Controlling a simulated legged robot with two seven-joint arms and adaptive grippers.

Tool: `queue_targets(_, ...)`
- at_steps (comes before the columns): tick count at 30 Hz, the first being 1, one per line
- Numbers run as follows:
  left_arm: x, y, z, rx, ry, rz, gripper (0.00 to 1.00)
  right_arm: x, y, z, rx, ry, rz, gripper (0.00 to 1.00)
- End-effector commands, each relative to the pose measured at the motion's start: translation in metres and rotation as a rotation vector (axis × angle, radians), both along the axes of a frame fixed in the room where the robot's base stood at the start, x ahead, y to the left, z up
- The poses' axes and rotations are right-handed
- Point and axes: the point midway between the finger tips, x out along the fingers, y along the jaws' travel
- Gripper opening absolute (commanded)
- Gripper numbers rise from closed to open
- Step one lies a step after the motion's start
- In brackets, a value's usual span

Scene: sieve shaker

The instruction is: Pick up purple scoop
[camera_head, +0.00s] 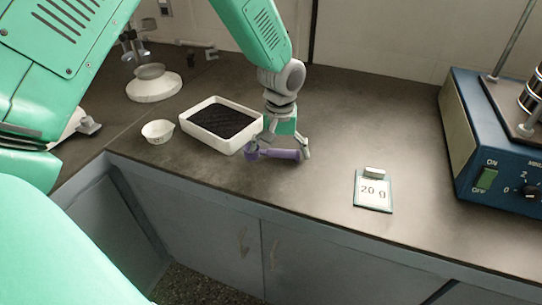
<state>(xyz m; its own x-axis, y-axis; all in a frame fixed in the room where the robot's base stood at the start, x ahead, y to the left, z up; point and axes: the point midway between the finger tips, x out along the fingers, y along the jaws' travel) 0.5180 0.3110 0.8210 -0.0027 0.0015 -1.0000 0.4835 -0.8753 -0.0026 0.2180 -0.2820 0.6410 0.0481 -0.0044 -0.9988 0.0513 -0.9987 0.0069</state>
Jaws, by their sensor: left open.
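The purple scoop (280,154) lies on the dark counter near its front edge, just in front of the white tray. My left gripper (279,150) comes down over the scoop from above, with its fingers apart around it. One finger shows at the right end of the scoop, and the other is partly hidden near the left end. I cannot tell whether the fingers touch the scoop. My right gripper is not in the picture.
A white tray (249,148) of dark granules stands just behind and left of the scoop. A small white cup (158,131) stands left of it. A scale reading 20 g (373,191) and a blue sieve shaker (487,151) stand to the right, with clear counter between.

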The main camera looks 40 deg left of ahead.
Motion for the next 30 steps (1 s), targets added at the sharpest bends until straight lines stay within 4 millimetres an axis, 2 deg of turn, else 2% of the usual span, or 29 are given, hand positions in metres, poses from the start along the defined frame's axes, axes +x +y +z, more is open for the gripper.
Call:
queue_targets(5,0.0,0.0,0.001,0.0,-0.001,0.001,1.0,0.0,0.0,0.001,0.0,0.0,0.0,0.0)
queue_targets(6,0.0,0.0,0.001,0.0,-0.001,0.001,0.86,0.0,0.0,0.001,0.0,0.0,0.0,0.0)
queue_targets(9,0.0,0.0,0.001,0.0,-0.001,0.001,0.54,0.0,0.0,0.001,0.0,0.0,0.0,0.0)
queue_targets(11,0.0,0.0,0.001,0.0,-0.001,0.001,0.53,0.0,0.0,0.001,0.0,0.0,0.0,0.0)
queue_targets(12,0.0,0.0,0.001,0.0,0.0,0.001,0.48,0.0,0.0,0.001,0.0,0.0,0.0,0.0)
queue_targets(17,0.0,0.0,0.001,0.0,0.0,0.001,0.47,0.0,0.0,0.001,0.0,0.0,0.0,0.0)
queue_targets(20,0.001,0.0,0.009,0.0,-0.002,0.001,0.47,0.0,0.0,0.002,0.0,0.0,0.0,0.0)
queue_targets(30,0.001,0.0,0.075,-0.001,-0.005,0.002,0.47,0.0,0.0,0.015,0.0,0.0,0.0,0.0)
